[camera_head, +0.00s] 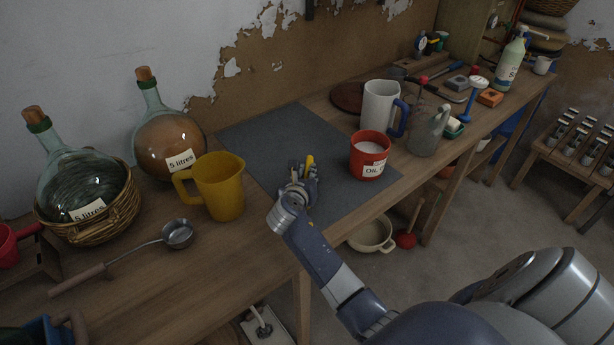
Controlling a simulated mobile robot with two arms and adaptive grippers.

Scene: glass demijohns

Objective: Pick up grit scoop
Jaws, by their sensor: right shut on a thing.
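My right gripper (299,186) is over the dark grey mat (262,143), just left of a red pot with pale contents (368,162). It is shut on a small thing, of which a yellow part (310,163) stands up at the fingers. This may be the grit scoop. Its other parts are hidden by the gripper, and I cannot tell whether it touches the mat. A metal ladle with a wooden handle (178,234) lies on the bench to the left, apart from the gripper. My left gripper is not in view.
A yellow jug (219,188) and two glass demijohns (168,142) (77,183) stand left of the mat. A white mug with a blue handle (379,106) and a grey jug (428,131) stand behind the red pot. Bare bench (225,262) lies in front of the jug.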

